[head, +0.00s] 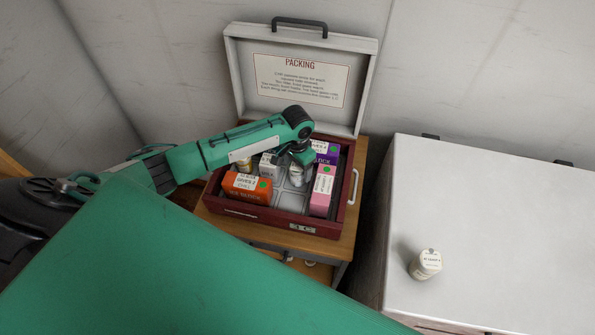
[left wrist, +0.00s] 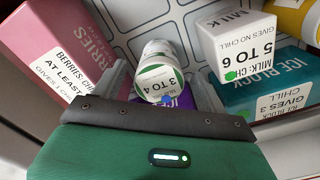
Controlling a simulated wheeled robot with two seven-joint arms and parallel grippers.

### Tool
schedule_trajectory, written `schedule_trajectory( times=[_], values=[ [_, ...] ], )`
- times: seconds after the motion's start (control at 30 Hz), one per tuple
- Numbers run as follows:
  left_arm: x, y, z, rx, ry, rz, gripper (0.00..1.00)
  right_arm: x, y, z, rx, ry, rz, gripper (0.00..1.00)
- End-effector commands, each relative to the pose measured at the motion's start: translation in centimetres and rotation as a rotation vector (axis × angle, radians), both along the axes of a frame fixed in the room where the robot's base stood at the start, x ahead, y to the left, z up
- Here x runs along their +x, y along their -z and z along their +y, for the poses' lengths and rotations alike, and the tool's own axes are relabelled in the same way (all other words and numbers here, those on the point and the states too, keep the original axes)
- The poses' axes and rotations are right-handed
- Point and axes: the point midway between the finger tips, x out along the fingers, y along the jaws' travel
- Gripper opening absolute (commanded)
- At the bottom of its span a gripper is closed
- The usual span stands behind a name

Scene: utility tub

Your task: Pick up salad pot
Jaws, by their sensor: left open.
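In the head view this pot (head: 296,175) stands in the dark red case, partly under my left gripper (head: 301,158). The left gripper is open, with a finger on each side of the pot; I cannot tell whether they touch it. A second small white pot (head: 426,264) stands on the white chest at the right; its label is too small to read.
The open case (head: 277,220) sits on a wooden stand, lid (head: 301,83) raised behind. Around the pot are a pink berries box (head: 322,190), a milk carton (head: 268,165), an orange block (head: 247,187), and a teal ice block (left wrist: 265,97). The white chest top (head: 490,220) is mostly clear.

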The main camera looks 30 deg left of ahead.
Motion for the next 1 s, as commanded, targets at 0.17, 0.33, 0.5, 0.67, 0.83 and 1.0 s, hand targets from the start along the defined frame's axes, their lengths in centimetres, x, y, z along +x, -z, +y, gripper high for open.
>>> schedule_trajectory(
  times=[0.17,0.33,0.5,0.67,0.83,1.0],
  values=[
    [0.0,2.0,-0.1,0.000,0.000,0.000,0.75,-1.0,-0.5,-0.1,-0.002,0.000,0.012,0.36],
    [0.0,2.5,-0.1,0.001,0.001,-0.001,0.75,-2.0,-0.5,-0.1,-0.002,0.001,0.025,0.36],
    [0.0,2.5,-0.1,0.001,0.001,-0.001,0.63,-2.0,-0.5,-0.1,-0.003,0.001,0.026,0.36],
    [0.0,2.5,0.0,0.001,0.001,-0.001,0.31,-1.7,-0.5,-0.1,-0.002,0.001,0.023,0.36],
    [0.0,2.4,0.0,0.001,0.001,-0.001,0.24,-1.5,-0.5,0.0,-0.001,0.002,0.019,0.36],
    [0.0,2.3,0.0,0.000,0.000,-0.002,0.24,-1.4,-0.5,0.1,0.000,0.002,0.019,0.36]
  ],
)
